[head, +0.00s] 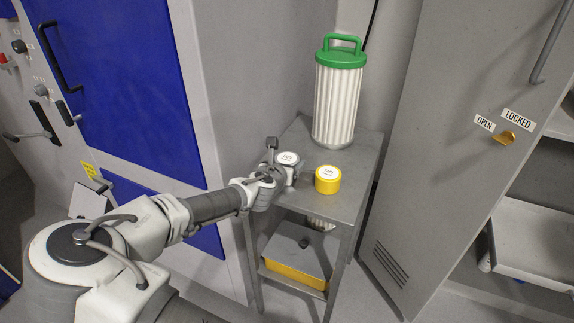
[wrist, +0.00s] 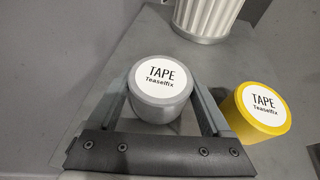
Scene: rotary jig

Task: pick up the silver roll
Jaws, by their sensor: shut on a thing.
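The silver roll (wrist: 158,112) has a white top label reading "TAPE Teaselfix". In the wrist view it sits between the two fingers of my gripper (wrist: 162,98), which is shut on it. In the head view the silver roll (head: 288,159) shows at the end of my arm, at the left side of the small grey table (head: 345,165), partly hidden by my gripper (head: 281,170). I cannot tell whether the roll still touches the tabletop.
A yellow tape roll (head: 327,181) stands close to the right of my gripper; it also shows in the wrist view (wrist: 262,122). A tall white pleated filter with a green handle (head: 338,95) stands at the table's back. A grey locker door (head: 440,150) is to the right.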

